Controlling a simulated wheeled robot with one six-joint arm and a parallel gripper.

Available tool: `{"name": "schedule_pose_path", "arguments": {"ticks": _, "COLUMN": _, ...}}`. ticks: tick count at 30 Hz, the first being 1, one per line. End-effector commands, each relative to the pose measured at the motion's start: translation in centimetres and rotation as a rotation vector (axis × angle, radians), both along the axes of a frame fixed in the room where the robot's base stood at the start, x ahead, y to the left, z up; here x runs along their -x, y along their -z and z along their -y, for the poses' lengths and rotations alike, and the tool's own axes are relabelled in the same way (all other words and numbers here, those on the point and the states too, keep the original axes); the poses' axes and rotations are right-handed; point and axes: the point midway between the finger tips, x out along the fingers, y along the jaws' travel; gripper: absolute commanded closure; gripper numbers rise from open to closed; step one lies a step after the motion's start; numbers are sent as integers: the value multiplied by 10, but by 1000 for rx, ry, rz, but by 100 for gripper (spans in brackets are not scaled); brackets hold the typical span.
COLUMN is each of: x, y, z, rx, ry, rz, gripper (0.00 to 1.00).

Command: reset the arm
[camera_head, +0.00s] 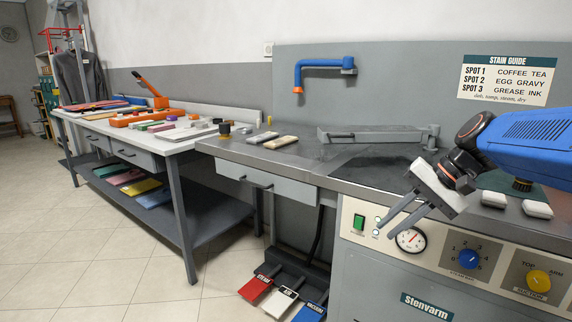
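My gripper (385,229) hangs at the end of my blue arm at the right of the view. Its two grey fingers point down and to the left, with a gap between them and nothing held. They show in front of the front panel of the steel-topped spotting station (385,275), near the green switch (359,222) and the pressure gauge (410,240). I cannot tell whether the fingers touch the panel. My forearm and wrist cover part of the station's right side.
White pads (537,209) lie near my wrist. A blue swing arm (322,63) is fixed to the wall. A long grey tray-like part (380,134) lies at the station's back. Pedals (283,297) stand below. A cluttered table (185,144) stands left; the tiled floor before it is clear.

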Motion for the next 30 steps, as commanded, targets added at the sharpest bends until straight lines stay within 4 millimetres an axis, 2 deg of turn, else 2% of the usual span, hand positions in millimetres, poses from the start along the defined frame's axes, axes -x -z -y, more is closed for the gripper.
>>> {"name": "schedule_pose_path", "arguments": {"ticks": 1, "x": 17, "y": 8, "z": -3, "rx": 47, "ry": -21, "rz": 18, "gripper": 84}}
{"name": "schedule_pose_path", "arguments": {"ticks": 6, "x": 65, "y": 40, "z": 1, "rx": 215, "ry": -89, "rz": 85, "gripper": 84}}
{"name": "schedule_pose_path", "arguments": {"ticks": 15, "x": 135, "y": 94, "z": 24, "rx": 501, "ry": -233, "rz": 233, "gripper": 84}}
{"name": "schedule_pose_path", "arguments": {"ticks": 21, "x": 164, "y": 120, "z": 40, "rx": 648, "ry": -322, "rz": 325, "gripper": 84}}
{"name": "schedule_pose_path", "arguments": {"ticks": 30, "x": 175, "y": 133, "z": 49, "rx": 720, "ry": -367, "rz": 373, "gripper": 84}}
